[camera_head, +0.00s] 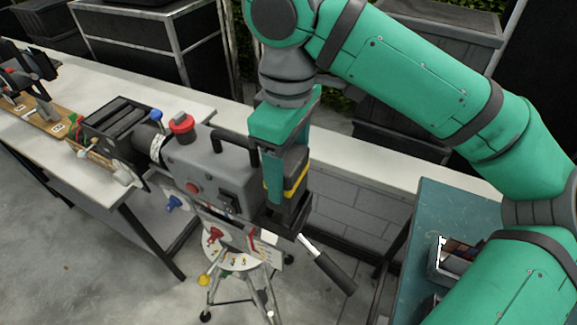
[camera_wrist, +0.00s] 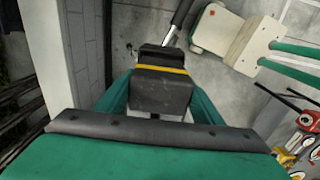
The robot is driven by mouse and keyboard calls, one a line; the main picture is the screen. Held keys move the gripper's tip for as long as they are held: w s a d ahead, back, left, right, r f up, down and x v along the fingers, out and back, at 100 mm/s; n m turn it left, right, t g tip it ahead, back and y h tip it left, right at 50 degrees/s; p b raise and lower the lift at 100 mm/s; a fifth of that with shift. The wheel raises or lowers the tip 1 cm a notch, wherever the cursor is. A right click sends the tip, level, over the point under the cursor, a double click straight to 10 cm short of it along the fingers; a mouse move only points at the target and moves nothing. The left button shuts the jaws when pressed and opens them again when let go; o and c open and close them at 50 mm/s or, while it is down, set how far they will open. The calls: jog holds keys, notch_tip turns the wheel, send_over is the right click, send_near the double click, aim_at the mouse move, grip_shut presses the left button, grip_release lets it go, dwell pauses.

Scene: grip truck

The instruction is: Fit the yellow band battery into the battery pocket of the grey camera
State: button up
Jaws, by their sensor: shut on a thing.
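The yellow band battery (camera_head: 297,167) is a dark block with a yellow stripe, held upright at the right end of the grey camera (camera_head: 212,168). My gripper (camera_head: 285,185) points down and is shut on it. In the wrist view the battery (camera_wrist: 160,92) sits between the two green fingers of my gripper (camera_wrist: 160,84). The battery pocket (camera_head: 288,216) appears as a dark holder on the camera's right end, just below the battery. The battery's lower end is close to it. I cannot tell whether it is inside the pocket; fingers and battery hide the opening.
The camera stands on a tripod (camera_head: 238,262), with a black-gripped handle (camera_head: 328,270) sticking out at lower right. A white bench (camera_head: 165,95) runs behind. A teal table (camera_head: 440,205) with a small tray stands at right. Black cases (camera_head: 150,38) stand at the back.

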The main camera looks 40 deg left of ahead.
jog(key=shift+f, duration=1.15)
dwell(0.7)
jog(key=shift+s+f, duration=0.15)
jog(key=shift+f, duration=0.25)
jog(key=shift+f, duration=0.95)
jog(key=shift+w+f, duration=0.1)
jog(key=shift+w, duration=0.15)
jog(key=shift+d+f, duration=0.15)
jog(key=shift+f, duration=0.05)
jog(key=o, duration=1.4)
jog(key=shift+s, duration=0.1)
jog(key=shift+c, duration=0.2)
jog(key=shift+o, duration=0.6)
jog(key=shift+s+a, duration=0.15)
jog(key=shift+a, duration=0.05)
